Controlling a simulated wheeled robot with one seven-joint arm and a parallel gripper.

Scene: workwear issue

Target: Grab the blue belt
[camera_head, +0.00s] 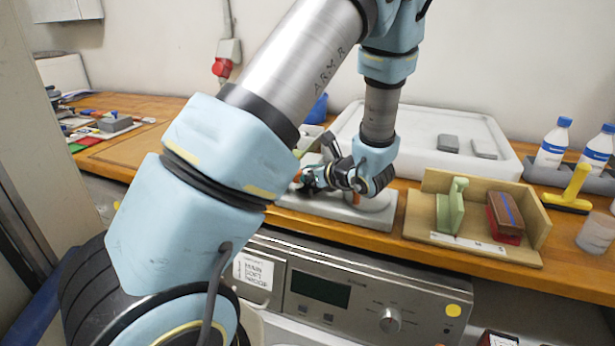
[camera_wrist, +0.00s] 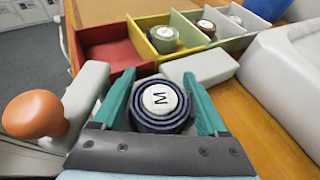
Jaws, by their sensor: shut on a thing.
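The blue belt (camera_wrist: 160,124) is a tight dark blue roll with a white disc marked "M" on top. In the wrist view it sits between the teal fingers of my gripper (camera_wrist: 158,80), which are shut on its sides. In the head view my gripper (camera_head: 312,180) is over the grey board on the wooden bench, partly hidden by my arm. I cannot make out the belt there. Whether the belt touches the surface below is unclear.
A divided tray (camera_wrist: 92,40) with red, yellow, green and white compartments lies beyond the belt, holding other rolls. An orange knob (camera_wrist: 35,113) stands left of my gripper. A wooden holder (camera_head: 470,250) and white bottles (camera_head: 553,146) stand right on the bench.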

